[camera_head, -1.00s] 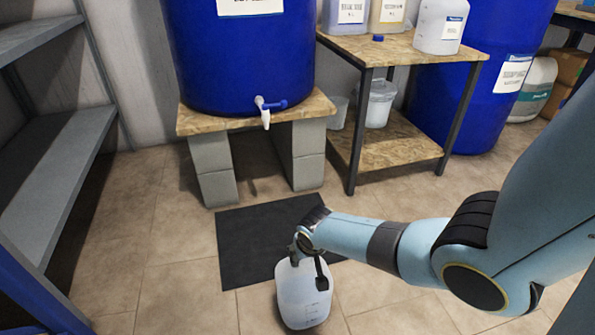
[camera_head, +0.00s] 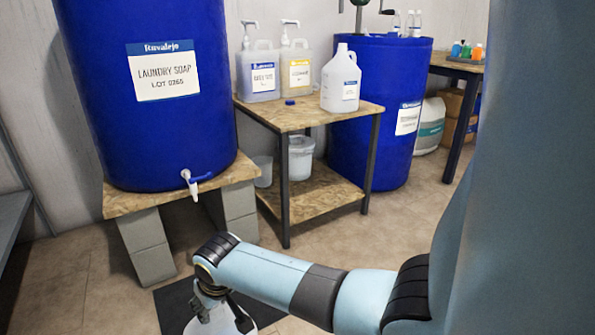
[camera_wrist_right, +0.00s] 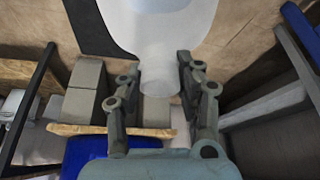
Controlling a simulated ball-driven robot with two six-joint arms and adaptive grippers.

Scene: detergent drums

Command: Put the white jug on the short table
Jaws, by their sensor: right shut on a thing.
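My right gripper (camera_head: 212,292) points down near the floor in front of the drum stand. In the right wrist view, its fingers (camera_wrist_right: 158,88) are shut on the neck of a white translucent jug (camera_wrist_right: 160,18). In the head view only part of this jug (camera_head: 208,326) shows at the bottom edge; its base is cut off, so I cannot tell whether it touches the floor. The short table (camera_head: 305,119) has a wooden top, dark legs and a lower shelf, and stands beyond the gripper to the right. My left gripper is not in view.
Two pump jugs (camera_head: 258,75), a blue cap (camera_head: 290,102) and another labelled white jug (camera_head: 341,82) stand on the short table. Its front left top is bare. A blue drum (camera_head: 150,120) with a tap (camera_head: 190,182) sits left; another drum (camera_head: 375,145) stands behind right.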

